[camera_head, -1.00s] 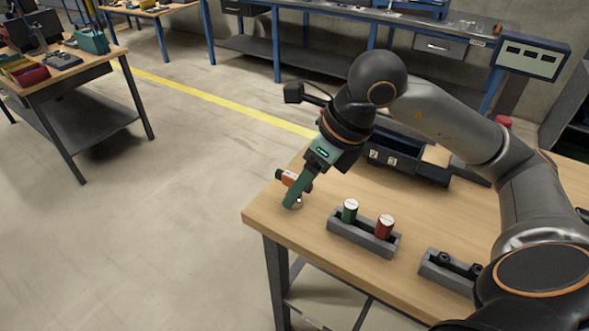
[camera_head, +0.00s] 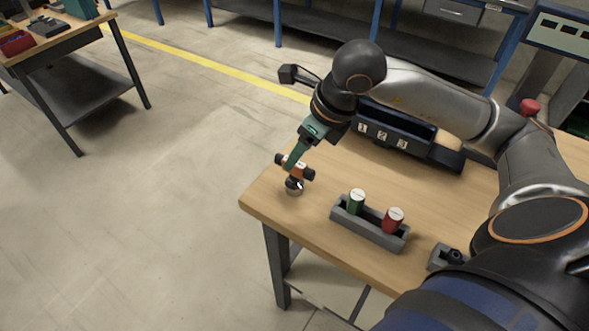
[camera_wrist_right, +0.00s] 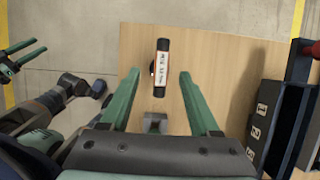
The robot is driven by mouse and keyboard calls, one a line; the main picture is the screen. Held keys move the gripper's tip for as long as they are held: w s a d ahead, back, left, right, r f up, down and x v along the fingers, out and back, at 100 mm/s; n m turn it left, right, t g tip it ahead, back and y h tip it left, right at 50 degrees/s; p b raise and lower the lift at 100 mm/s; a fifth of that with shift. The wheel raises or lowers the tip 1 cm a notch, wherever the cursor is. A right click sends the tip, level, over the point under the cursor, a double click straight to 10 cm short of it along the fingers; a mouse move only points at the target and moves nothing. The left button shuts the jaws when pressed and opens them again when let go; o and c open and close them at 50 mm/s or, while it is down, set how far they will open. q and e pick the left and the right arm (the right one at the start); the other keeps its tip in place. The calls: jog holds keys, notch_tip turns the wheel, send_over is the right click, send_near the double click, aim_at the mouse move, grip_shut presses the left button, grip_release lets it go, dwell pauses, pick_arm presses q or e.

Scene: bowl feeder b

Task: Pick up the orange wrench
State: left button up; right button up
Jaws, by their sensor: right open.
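The orange wrench (camera_head: 297,170) shows as a short orange body with black ends, near the left corner of the wooden table. In the right wrist view, I take the black-ended piece with a white label (camera_wrist_right: 162,67) to be the same thing. My right gripper (camera_head: 291,168) is close above and behind it in the head view. In the wrist view the right gripper (camera_wrist_right: 158,75) has its green fingers wide apart, with the piece between them in the picture and touching neither. My left gripper (camera_wrist_right: 40,45) shows at the left edge, its fingers apart and empty.
A grey holder (camera_head: 370,228) with a green can (camera_head: 357,201) and a red can (camera_head: 393,220) stands to the right. A dark numbered bin (camera_head: 385,137) stands behind. A small round dark-grey piece (camera_head: 294,187) sits just below the wrench. The table's left edge is close.

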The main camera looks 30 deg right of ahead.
aim_at(295, 176)
jog(key=x, duration=0.5)
jog(key=shift+d+f+p, duration=0.2)
jog(key=shift+f+p, duration=0.05)
jog(key=shift+p, duration=0.1)
grip_shut()
dwell(1.1)
